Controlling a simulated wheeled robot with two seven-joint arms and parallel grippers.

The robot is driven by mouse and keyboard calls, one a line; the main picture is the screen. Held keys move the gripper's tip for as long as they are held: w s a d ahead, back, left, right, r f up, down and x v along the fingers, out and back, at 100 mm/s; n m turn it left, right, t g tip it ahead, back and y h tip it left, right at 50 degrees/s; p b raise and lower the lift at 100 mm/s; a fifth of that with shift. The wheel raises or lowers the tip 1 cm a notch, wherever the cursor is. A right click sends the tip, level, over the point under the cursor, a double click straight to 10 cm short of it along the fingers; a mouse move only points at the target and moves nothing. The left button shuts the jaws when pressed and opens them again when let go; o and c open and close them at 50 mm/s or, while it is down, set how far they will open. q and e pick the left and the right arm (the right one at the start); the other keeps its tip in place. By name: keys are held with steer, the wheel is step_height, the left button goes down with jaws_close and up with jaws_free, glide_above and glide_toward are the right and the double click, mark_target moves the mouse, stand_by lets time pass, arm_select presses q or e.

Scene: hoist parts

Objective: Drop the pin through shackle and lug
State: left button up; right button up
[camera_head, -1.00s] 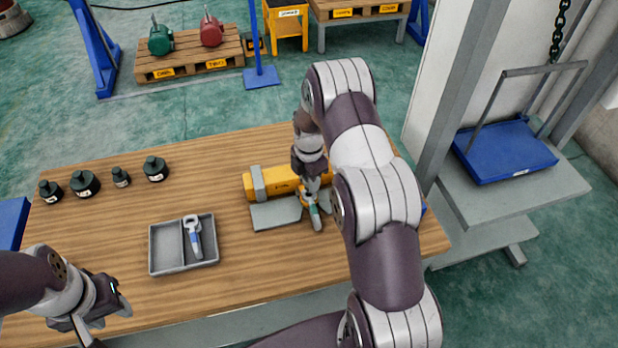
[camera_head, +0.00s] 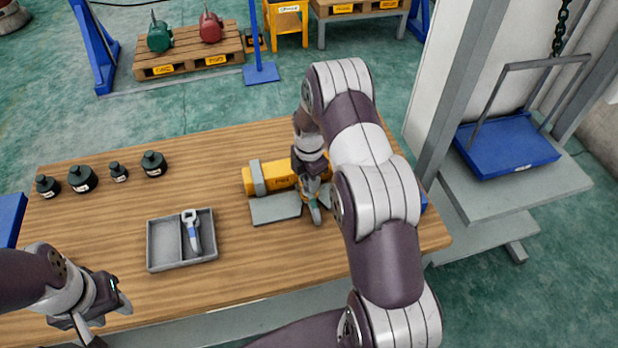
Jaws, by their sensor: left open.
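A yellow block with a grey band (camera_head: 281,177) lies on the table, with a flat grey plate (camera_head: 274,209) in front of it. My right gripper (camera_head: 315,212) points down at the block's right end, beside the plate. Something small, grey and greenish shows at its fingertips; I cannot tell whether it is held. My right arm hides the area behind. A small part with a grey ring head and blue body (camera_head: 191,230) lies in the right compartment of a grey tray (camera_head: 150,245). My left gripper (camera_head: 124,301) is open and empty at the table's front left. I cannot clearly make out shackle, lug or pin.
Several dark weights (camera_head: 82,179) stand at the table's back left. A blue object (camera_head: 10,218) is at the left edge. A blue platform (camera_head: 507,147) hangs by a chain at the right. The table (camera_head: 226,150) is clear between weights and block.

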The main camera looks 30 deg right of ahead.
steer(key=o, duration=0.5)
step_height(320, 180, up, 13)
steer(key=b, duration=0.3)
